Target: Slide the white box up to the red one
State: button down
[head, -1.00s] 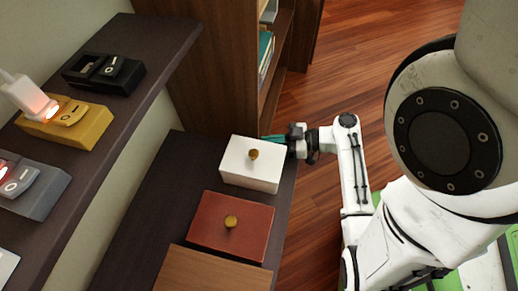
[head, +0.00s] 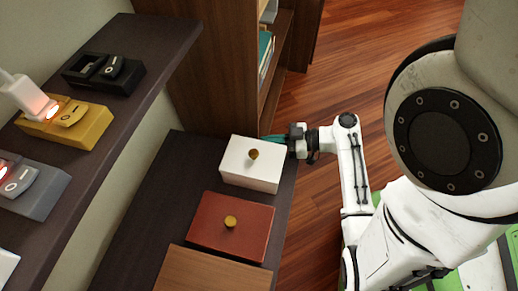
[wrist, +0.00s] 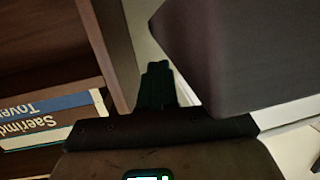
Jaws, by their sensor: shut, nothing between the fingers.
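The white box (head: 250,168) with a round gold knob sits on the dark lower shelf. The red box (head: 230,228), also with a gold knob, sits on the near side of it, with a narrow strip of shelf seeming to show between them. My gripper (head: 272,139) is at the white box's far right corner, its teal fingers partly hidden behind the box. I cannot tell whether they touch it. In the wrist view the dark fingers (wrist: 157,85) are together with nothing seen between them.
A brown wooden box (head: 215,272) is on the near side of the red box. The dark lower shelf (head: 150,205) is bare left of the boxes. A higher shelf (head: 150,50) at left holds several switch units. A bookcase (head: 215,75) with books stands beyond the white box.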

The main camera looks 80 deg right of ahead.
jog(key=shift+s+a+p, duration=0.25)
jog(key=shift+s+a, duration=0.05)
jog(key=shift+a, duration=0.65)
jog(key=shift+s+a+p, duration=0.25)
jog(key=shift+a, duration=0.75)
jog(key=shift+s+a+p, duration=0.25)
jog(key=shift+s+a, duration=0.05)
jog(key=shift+a, duration=0.65)
jog(key=shift+s+a, duration=0.15)
jog(key=shift+a, duration=0.15)
jog(key=shift+w+d+b, duration=0.2)
jog(key=shift+w+d, duration=0.1)
jog(key=shift+d, duration=0.7)
jog(key=shift+w+d+b, duration=0.15)
jog(key=shift+w+d, duration=0.15)
jog(key=shift+d, duration=0.65)
jog(key=p+v, duration=0.2)
jog(key=v, duration=0.8)
jog(key=shift+s+p, duration=0.35)
jog(key=shift+s, duration=0.05)
